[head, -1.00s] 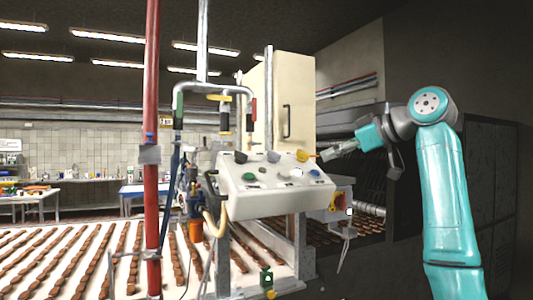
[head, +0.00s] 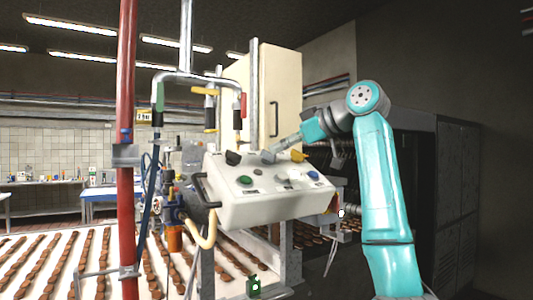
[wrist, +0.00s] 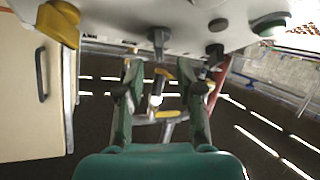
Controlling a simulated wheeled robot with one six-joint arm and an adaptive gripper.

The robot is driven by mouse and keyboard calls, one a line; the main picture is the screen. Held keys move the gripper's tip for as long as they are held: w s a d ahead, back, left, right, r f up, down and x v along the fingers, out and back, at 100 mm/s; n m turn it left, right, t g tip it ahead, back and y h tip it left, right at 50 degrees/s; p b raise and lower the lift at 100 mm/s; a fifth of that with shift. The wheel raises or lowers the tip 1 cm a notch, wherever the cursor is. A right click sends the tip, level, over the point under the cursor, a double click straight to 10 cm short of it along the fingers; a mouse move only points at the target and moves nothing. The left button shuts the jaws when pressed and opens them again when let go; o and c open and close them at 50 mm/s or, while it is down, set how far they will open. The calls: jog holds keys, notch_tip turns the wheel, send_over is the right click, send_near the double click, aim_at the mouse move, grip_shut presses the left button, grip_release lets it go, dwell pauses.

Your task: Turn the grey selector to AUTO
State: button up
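The grey selector (head: 268,156) is in the back row of knobs on the sloped cream control panel (head: 240,209), between a black knob (head: 233,157) and a yellow knob (head: 299,155). In the wrist view the grey selector (wrist: 158,40) hangs from the panel face, roughly centred between my fingertips. My gripper (head: 282,146) reaches in from the right, close to the selector. In the wrist view my gripper (wrist: 160,72) is open, one finger to each side, with nothing held. Contact with the selector cannot be made out. The AUTO label is too small to read.
The yellow knob (wrist: 57,25) and black knob (wrist: 215,52) flank the selector in the wrist view. A green button (head: 245,180) and a blue button (head: 313,175) sit lower on the panel. A red pole (head: 126,150) and a cream cabinet (head: 281,90) stand nearby.

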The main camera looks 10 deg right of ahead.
aim_at(269, 152)
jog(key=shift+x, duration=2.6)
grip_shut()
